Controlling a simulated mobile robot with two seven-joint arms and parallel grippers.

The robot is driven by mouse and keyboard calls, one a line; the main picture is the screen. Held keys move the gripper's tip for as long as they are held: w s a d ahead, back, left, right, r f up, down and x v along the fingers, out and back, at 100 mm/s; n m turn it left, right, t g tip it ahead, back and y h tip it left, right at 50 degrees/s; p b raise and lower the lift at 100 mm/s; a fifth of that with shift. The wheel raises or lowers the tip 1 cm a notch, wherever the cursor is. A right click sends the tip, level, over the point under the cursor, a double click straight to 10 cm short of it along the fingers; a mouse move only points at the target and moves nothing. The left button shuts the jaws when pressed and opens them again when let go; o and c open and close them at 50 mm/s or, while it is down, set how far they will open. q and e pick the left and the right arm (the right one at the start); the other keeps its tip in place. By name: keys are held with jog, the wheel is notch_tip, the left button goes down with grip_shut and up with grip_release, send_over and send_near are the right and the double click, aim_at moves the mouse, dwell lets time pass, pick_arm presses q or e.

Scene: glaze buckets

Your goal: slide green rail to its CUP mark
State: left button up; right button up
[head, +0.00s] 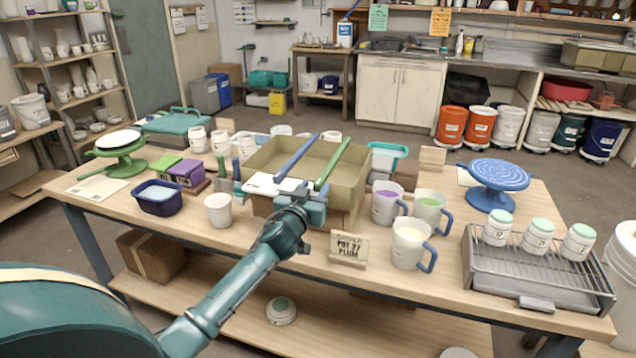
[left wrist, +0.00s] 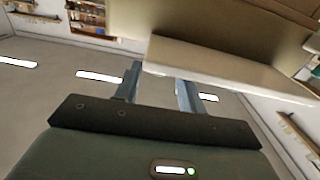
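The green rail (head: 334,163) lies front to back across the top of a tan basin (head: 355,185), its near end by my left gripper. A blue rail (head: 299,155) lies across the basin to its left. A white strip (head: 262,182) shows at the front rim; no CUP mark is readable. My left gripper (head: 310,196) is at the front rim. In the left wrist view, its fingers (left wrist: 158,88) are apart with nothing seen between them; a pale slab of the basin (left wrist: 230,78) covers the finger tips. My right gripper is out of view.
A sign reading POT 27 PLUM (head: 349,248) stands in front of the basin. A purple-filled mug (head: 385,204), a green-filled mug (head: 430,210) and a cream-filled mug (head: 408,247) stand right. A white cup (head: 219,210) and a dark blue tub (head: 160,198) stand left.

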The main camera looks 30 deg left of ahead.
aim_at(316, 186)
pick_arm(q)
jog(key=shift+x, duration=1.65)
jog(key=shift+c, duration=0.3)
grip_shut()
